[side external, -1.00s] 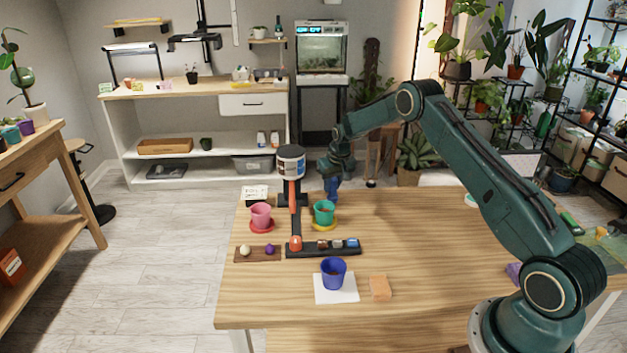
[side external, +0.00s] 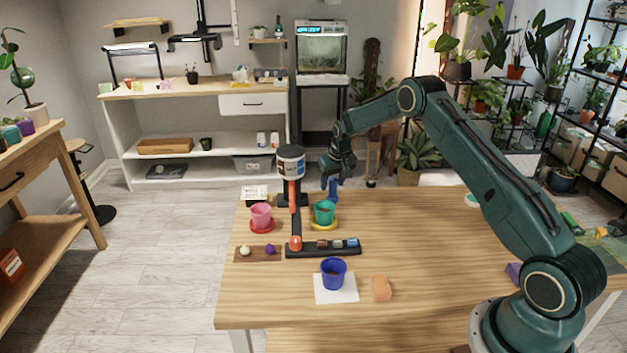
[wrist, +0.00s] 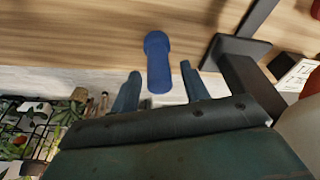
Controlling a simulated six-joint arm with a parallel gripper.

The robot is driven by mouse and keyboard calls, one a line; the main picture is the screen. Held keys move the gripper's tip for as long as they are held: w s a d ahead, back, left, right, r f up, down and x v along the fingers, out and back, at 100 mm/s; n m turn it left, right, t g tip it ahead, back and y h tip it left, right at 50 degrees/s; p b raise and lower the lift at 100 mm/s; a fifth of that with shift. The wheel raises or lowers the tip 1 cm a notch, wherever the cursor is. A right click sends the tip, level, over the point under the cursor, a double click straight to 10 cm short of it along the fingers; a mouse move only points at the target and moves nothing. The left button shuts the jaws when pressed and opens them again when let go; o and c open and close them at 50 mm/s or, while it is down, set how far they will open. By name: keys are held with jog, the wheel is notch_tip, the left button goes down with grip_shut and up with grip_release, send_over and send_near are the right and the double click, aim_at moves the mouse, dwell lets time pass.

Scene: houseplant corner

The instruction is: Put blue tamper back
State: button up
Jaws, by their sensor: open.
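The blue tamper (side external: 333,190) stands at the far edge of the wooden table, just right of the green pot (side external: 324,212). It also shows in the wrist view (wrist: 157,62), with a wide round end and a narrower shaft. My gripper (side external: 335,172) is at the tamper's upper part. In the wrist view my gripper (wrist: 161,72) is open, with one finger on each side of the shaft and a visible gap on both sides.
The table's right middle is clear.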

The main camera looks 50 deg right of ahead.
jog(key=v, duration=1.1)
dwell(0.4)
jog(key=s+a+r+n+t, duration=0.2)
jog(key=s+a+r, duration=1.5)
jog(key=r, duration=0.3)
jog(key=s+a+f+n, duration=0.1)
jog(key=s+a, duration=0.3)
jog(key=s, duration=0.7)
jog(key=s+a+n+y, duration=0.1)
jog(key=s+a, duration=0.2)
jog(key=s, duration=0.8)
jog(key=shift+s+a+f+n+t, duration=0.2)
jog(key=shift+a+f+n+t, duration=0.1)
jog(key=shift+a+f+t, duration=0.1)
